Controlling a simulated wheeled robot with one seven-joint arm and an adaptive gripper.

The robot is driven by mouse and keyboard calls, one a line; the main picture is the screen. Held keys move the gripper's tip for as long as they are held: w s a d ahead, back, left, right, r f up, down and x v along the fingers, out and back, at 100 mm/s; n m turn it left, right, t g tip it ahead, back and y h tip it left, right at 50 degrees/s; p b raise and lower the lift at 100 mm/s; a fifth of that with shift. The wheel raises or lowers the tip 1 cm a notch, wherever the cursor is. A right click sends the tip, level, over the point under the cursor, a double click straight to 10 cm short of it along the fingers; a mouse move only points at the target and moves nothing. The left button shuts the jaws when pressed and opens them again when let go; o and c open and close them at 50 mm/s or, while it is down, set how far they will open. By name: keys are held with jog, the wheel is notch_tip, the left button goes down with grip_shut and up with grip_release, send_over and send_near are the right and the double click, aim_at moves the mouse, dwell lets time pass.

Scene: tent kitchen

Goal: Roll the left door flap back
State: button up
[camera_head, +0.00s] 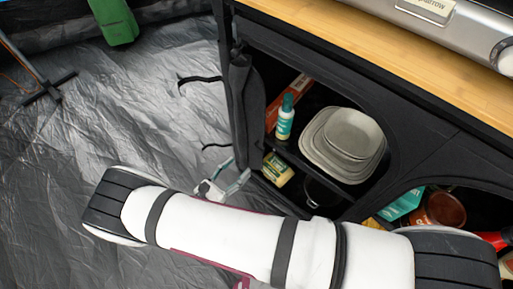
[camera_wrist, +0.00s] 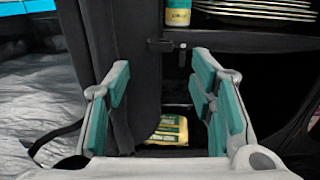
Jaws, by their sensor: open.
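The left door flap (camera_head: 240,110) is dark fabric hanging in a narrow gathered fold at the left edge of the cupboard opening. In the wrist view the flap (camera_wrist: 135,50) hangs beyond and partly between my fingers, closer to the left one. My gripper (camera_head: 224,184) is near the flap's lower end, with teal-padded fingers apart. In the wrist view my gripper (camera_wrist: 160,75) is open; I cannot tell whether it touches the fabric. Two black straps, an upper strap (camera_head: 200,80) and a lower strap (camera_head: 216,147), stick out left of the flap. A small dark toggle (camera_wrist: 160,45) shows beside the flap.
Inside the cupboard are stacked plates (camera_head: 345,145), a green bottle (camera_head: 285,117) and a yellow packet (camera_head: 277,169). A wooden worktop (camera_head: 340,45) lies above. The grey ground sheet (camera_head: 120,110) is open to the left, with a dark stand foot (camera_head: 48,88).

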aim_at(258, 148)
jog(key=b+x, duration=0.1)
jog(key=x, duration=0.8)
jog(key=shift+w+d+b, duration=0.2)
jog(key=shift+b, duration=0.15)
grip_shut()
